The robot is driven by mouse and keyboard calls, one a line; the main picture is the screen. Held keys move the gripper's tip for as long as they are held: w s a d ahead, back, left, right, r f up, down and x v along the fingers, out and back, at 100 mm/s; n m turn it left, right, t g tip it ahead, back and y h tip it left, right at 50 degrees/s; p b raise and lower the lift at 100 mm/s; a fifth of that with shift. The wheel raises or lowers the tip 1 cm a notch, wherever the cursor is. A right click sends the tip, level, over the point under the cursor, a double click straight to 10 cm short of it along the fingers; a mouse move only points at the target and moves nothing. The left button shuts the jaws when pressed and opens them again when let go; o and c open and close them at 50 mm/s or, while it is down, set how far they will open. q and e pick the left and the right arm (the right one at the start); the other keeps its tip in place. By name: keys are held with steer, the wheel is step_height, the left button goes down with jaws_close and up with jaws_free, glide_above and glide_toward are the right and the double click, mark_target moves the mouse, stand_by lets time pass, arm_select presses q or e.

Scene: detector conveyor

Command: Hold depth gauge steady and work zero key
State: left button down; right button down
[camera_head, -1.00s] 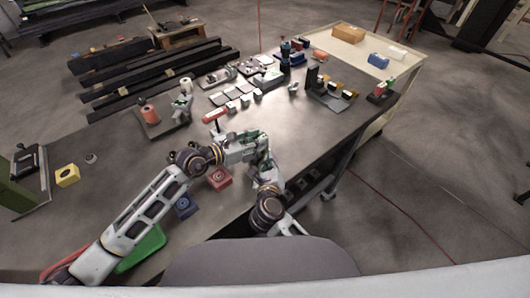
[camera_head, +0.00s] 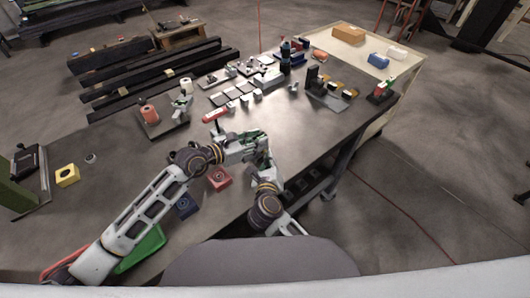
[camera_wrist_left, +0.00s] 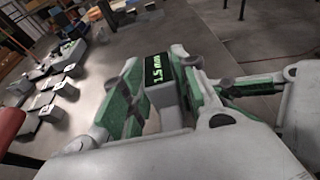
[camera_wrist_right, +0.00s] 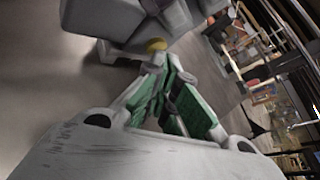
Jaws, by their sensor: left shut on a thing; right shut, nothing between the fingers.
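The depth gauge (camera_wrist_left: 162,84) is a grey block with a lit green display reading about 1.5 mm. My left gripper (camera_head: 263,137) is shut on it, with the green finger pads on both sides in the left wrist view. In the right wrist view, a yellow round key (camera_wrist_right: 156,45) shows on a grey body, seemingly the gauge's zero key. My right gripper (camera_wrist_right: 159,62) is shut and empty, its tips close to the key. I cannot tell whether they touch. In the head view the right gripper (camera_head: 265,160) is just below the left one, and the gauge is mostly hidden.
Below the arms, the dark table (camera_head: 310,150) holds a red block (camera_head: 219,178), a blue block (camera_head: 186,206) and a green tray (camera_head: 142,248). Further back are several grey parts and a black stand (camera_head: 312,78). A yellow block (camera_head: 67,175) sits at left.

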stand_by(0.7)
steer(key=shift+s+d, duration=0.45)
steer(key=shift+s, duration=0.1)
steer(key=shift+s+d, duration=0.75)
steer(key=shift+s, duration=0.3)
steer(key=shift+s+d, duration=0.7)
steer(key=shift+s, duration=0.3)
arm_select(q)
steer(key=c, duration=1)
jaws_free()
steer(key=shift+s+a, duration=0.1)
steer(key=v, duration=1.1)
steer(key=shift+s+a, duration=0.2)
steer(key=shift+a, duration=0.1)
